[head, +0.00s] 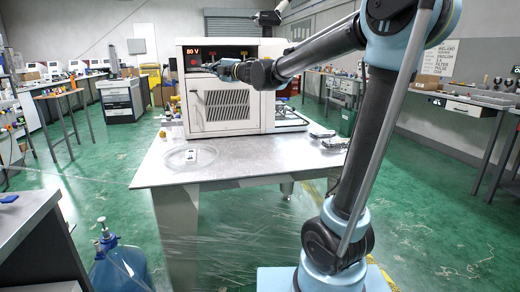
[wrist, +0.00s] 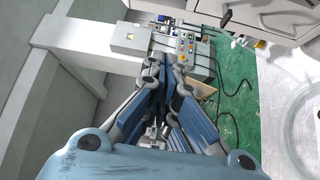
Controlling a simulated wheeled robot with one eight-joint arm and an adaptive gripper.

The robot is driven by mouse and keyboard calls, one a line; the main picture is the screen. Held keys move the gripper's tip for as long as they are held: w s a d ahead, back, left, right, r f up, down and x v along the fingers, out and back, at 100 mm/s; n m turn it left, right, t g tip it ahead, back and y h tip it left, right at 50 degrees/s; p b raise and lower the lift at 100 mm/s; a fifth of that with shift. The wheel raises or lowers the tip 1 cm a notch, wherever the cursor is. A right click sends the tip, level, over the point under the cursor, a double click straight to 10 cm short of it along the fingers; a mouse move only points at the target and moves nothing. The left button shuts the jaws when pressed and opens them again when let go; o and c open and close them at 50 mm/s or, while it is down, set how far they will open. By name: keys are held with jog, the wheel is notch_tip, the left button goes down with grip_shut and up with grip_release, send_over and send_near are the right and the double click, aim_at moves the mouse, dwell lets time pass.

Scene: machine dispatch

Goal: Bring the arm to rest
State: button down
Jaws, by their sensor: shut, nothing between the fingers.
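My arm rises from the right of the head view and reaches left across the front of the white machine (head: 226,112). My gripper (head: 226,70) is near the upper front of the machine, under its lit "80 V" display. I cannot tell from this view whether it touches the machine. In the wrist view the blue fingers of my gripper (wrist: 165,68) come together at their tips, with nothing held between them.
The machine stands on a grey table (head: 240,165) with a round clear dish (head: 190,156) at its front left. A blue jug (head: 118,262) stands on the floor at lower left. A button panel (wrist: 187,46) shows beyond the fingers. Green floor lies open around the table.

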jog(key=d+f+m+t+h, duration=0.2)
jog(key=d+f+m+h, duration=0.35)
jog(key=d, duration=0.85)
jog(key=d+f+m+t+h, duration=0.25)
jog(key=d+m+h, duration=0.55)
jog(key=d, duration=0.6)
jog(key=s+d+f+m+g+h, duration=0.3)
jog(key=s+d+f+m+g, duration=0.2)
jog(key=s+d+f+m, duration=0.5)
jog(key=s+f+m+g+y, duration=0.1)
jog(key=s+f+g, duration=0.3)
jog(key=s+f, duration=0.8)
jog(key=s+d+f+m+g+y, duration=0.1)
jog(key=s+f+m+g, duration=0.2)
jog(key=s+f, duration=0.9)
jog(key=s+g, duration=0.2)
jog(key=s, duration=0.1)
jog(key=shift+s+d+f, duration=0.3)
jog(key=shift+f, duration=0.1)
